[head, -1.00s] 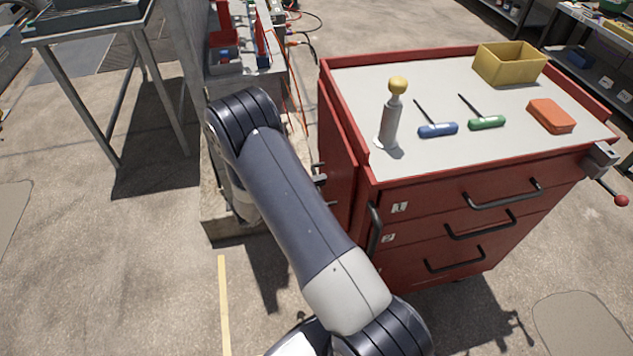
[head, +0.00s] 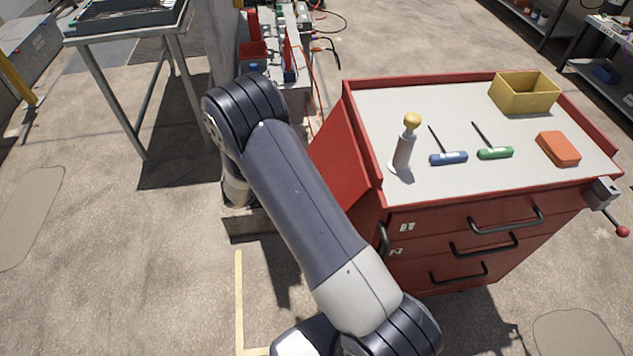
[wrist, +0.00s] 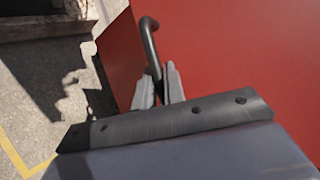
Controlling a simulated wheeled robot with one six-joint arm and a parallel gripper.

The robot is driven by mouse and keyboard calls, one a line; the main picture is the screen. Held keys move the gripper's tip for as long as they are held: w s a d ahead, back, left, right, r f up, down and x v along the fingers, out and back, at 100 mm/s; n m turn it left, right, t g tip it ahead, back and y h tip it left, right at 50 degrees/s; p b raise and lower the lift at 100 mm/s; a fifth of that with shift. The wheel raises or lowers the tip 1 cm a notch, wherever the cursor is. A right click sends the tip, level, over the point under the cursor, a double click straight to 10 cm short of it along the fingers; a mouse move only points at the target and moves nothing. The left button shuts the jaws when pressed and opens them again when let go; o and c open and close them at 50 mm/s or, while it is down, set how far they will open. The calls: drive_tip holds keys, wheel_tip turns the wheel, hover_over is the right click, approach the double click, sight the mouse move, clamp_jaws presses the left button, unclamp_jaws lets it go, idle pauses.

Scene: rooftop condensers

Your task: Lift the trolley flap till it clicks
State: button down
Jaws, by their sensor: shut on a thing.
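The red trolley (head: 455,103) stands at the right in the head view. Its flap (head: 340,150), a plain red panel on the left side, is tilted outward, hinged near the top edge, neither hanging flat nor level. In the wrist view the flap (wrist: 235,55) fills much of the right. A dark bar handle (wrist: 149,38) runs down between the fingers of my gripper (wrist: 160,84), which is shut on it. In the head view my gripper and the handle are hidden behind my arm.
On the trolley top are a yellow-knobbed grey cylinder (head: 404,148), blue (head: 448,158) and green (head: 495,153) screwdrivers, an orange box (head: 558,148) and a yellow bin (head: 524,93). A metal table (head: 125,28) stands at the back left. Floor at the left is open.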

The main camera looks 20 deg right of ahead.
drive_tip(key=a+r+y+p, duration=0.3)
drive_tip(key=a+r+p, duration=0.1)
drive_tip(key=r+p, duration=0.6)
drive_tip(key=w+a+r+m+y+p, duration=0.1)
drive_tip(key=a+r+y+p, duration=0.3)
drive_tip(key=r+p, duration=0.7)
drive_tip(key=shift+w+r+m+t+y, duration=0.3)
drive_tip(key=shift+r+t, duration=0.1)
drive_tip(key=c, duration=1.8)
unclamp_jaws()
drive_tip(key=shift+d, duration=0.1)
drive_tip(key=v, duration=1)
drive_tip(key=shift+s+r, duration=0.15)
drive_tip(key=shift+r, duration=0.15)
